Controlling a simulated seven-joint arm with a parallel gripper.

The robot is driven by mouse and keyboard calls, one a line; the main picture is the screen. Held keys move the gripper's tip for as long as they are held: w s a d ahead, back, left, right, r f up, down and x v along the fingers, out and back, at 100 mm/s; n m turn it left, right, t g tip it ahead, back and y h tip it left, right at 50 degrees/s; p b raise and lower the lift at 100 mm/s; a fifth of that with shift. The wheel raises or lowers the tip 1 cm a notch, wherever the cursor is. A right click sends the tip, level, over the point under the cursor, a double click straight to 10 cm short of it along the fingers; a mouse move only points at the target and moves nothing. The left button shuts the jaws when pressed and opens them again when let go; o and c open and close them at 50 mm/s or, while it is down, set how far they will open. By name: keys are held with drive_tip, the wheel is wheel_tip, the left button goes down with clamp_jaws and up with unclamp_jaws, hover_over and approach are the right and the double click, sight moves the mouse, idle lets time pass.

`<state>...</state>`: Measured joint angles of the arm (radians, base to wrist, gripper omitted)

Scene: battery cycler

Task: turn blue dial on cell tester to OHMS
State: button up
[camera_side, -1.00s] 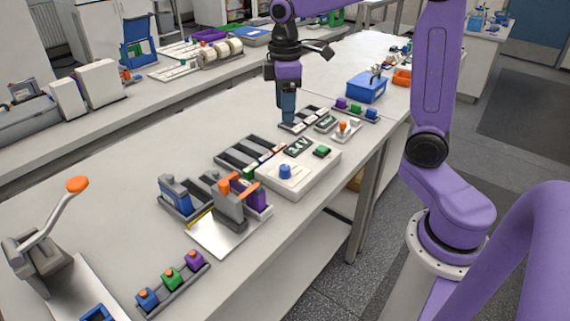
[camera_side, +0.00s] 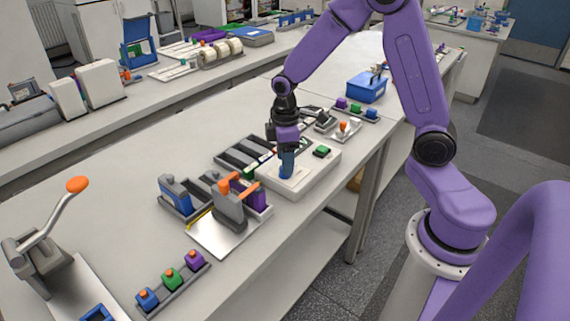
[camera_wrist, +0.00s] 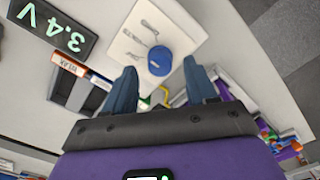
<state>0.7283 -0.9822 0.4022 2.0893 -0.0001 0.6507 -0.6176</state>
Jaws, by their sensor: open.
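The cell tester (camera_side: 318,174) is a pale flat box on the bench, with a green button (camera_side: 322,151) at its far end. In the wrist view its blue round dial (camera_wrist: 160,60) sits on a pale panel with dark markings too blurred to read, and a display (camera_wrist: 55,32) reads 3.4 V. My gripper (camera_side: 287,172) is over the dial end of the tester and hides the dial in the side view. In the wrist view my gripper (camera_wrist: 160,80) is open, with one blue finger on each side below the dial. I cannot tell whether the fingers touch it.
A row of dark slots (camera_side: 243,153) lies beside the tester on the left. A clamp fixture with orange handles (camera_side: 230,205) stands close in front. A small lever device (camera_side: 344,129) and a blue bin (camera_side: 367,88) are behind.

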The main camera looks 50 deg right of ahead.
drive_tip(key=shift+f, duration=1.2)
drive_tip(key=shift+c, duration=0.4)
clamp_jaws()
drive_tip(key=c, duration=1)
unclamp_jaws()
drive_tip(key=shift+m, duration=0.4)
drive_tip(key=c, duration=1)
unclamp_jaws()
drive_tip(key=m, duration=0.3)
drive_tip(key=shift+r+m, duration=0.1)
drive_tip(key=shift+m, duration=0.2)
drive_tip(key=c, duration=1)
unclamp_jaws()
drive_tip(key=shift+m, duration=1.8)
drive_tip(key=c, duration=1)
unclamp_jaws()
drive_tip(key=c, duration=1)
unclamp_jaws()
